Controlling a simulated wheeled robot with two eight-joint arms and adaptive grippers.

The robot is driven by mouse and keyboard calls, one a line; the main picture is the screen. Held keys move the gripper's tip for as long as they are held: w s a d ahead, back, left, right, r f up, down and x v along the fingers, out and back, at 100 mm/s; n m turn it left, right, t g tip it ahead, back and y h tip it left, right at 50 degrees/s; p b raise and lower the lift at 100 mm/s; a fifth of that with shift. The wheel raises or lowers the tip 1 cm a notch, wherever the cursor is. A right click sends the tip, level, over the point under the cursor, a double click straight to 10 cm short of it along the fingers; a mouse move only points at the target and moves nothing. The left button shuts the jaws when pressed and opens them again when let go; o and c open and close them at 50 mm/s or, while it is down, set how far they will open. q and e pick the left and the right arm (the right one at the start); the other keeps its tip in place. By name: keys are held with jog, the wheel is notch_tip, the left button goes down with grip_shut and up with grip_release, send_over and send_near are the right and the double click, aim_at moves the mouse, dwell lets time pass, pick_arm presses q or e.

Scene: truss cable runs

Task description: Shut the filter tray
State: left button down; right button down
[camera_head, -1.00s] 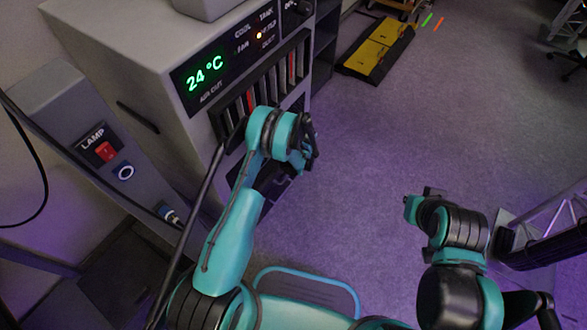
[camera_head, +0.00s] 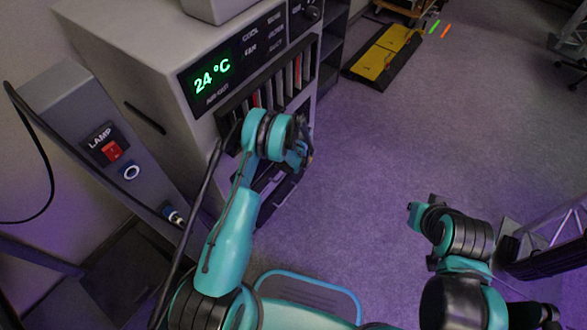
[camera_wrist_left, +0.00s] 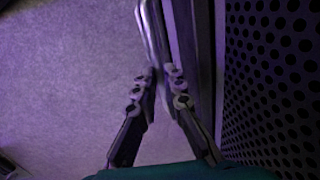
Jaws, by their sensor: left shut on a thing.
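The grey cabinet (camera_head: 150,75) stands at the left with a lit green "24 °C" display (camera_head: 212,76). The dark filter tray (camera_head: 277,190) seems to be the part low on its front, mostly hidden behind my left arm; I cannot tell how far out it stands. My left gripper (camera_head: 303,152) is at the cabinet front. In the left wrist view its fingers (camera_wrist_left: 162,76) are shut on a pale metal bar, which looks like the tray's handle (camera_wrist_left: 152,35). My right gripper (camera_head: 413,213) hangs over the floor, apart from the cabinet; its fingers are too unclear to judge.
Upright dark slots with red and grey parts (camera_head: 290,78) sit above my left gripper. A lamp box (camera_head: 105,145) with a red switch and a cable is at the left. The middle floor (camera_head: 400,130) is clear.

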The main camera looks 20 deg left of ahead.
pick_arm(q)
jog(key=shift+w+a, duration=0.15)
jog(key=shift+a, duration=0.1)
jog(key=c, duration=1.6)
grip_release()
jog(key=shift+a, duration=0.1)
notch_tip(320, 180, up, 12)
jog(key=d, duration=0.2)
jog(key=shift+s+d, duration=0.15)
jog(key=shift+s, duration=0.3)
jog(key=shift+f, duration=0.15)
